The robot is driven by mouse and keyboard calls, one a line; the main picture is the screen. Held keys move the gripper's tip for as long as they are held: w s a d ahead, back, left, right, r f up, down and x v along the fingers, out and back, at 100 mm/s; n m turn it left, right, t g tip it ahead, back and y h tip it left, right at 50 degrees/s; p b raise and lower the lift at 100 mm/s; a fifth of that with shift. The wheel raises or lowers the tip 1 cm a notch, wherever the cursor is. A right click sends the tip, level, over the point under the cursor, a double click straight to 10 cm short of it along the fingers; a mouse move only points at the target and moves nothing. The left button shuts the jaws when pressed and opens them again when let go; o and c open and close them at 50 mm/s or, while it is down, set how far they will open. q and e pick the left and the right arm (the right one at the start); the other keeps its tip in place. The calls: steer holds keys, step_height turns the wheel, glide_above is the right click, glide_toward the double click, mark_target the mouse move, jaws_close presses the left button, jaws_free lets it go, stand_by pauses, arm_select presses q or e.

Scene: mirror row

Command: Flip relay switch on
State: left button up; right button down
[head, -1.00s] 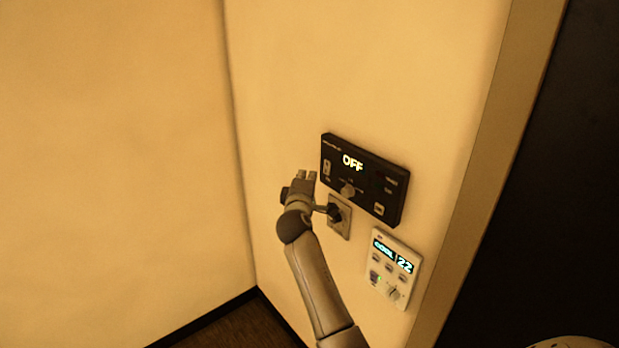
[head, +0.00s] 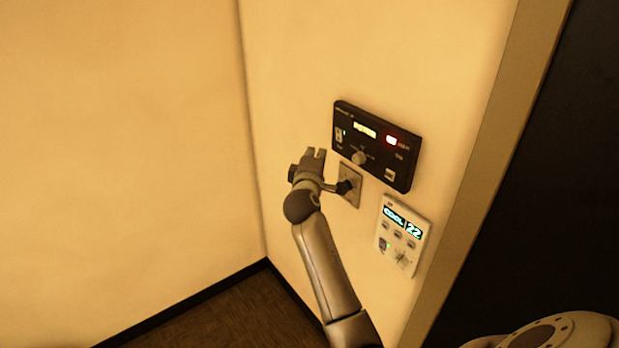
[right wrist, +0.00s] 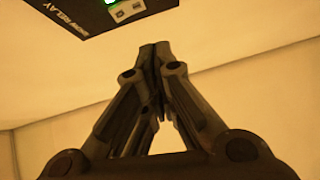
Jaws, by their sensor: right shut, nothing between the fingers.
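The black relay panel (head: 378,150) is mounted on the wall in the head view. The right wrist view shows the panel's edge (right wrist: 75,22), the word RELAY, the switch (right wrist: 120,12) and a green light. My right gripper (head: 315,153) is shut and empty, just left of the panel's left end; its fingertips (right wrist: 155,48) appear apart from the switch. My left gripper is not in view.
A white thermostat (head: 402,235) reading COOL 22 hangs below right of the panel. A small wall plate (head: 350,187) is partly hidden behind my wrist. The wall left of my arm is bare. A wall edge and dark opening lie at right.

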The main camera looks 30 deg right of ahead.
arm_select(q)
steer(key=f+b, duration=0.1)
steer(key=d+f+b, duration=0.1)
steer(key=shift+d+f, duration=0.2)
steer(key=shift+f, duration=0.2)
arm_select(e)
steer(key=v, duration=0.6)
steer(key=shift+s+a+f, duration=0.15)
steer(key=shift+s+f, duration=0.15)
steer(key=shift+f, duration=0.35)
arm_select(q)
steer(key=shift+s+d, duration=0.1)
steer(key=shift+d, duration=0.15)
arm_select(e)
steer(key=shift+a, duration=0.1)
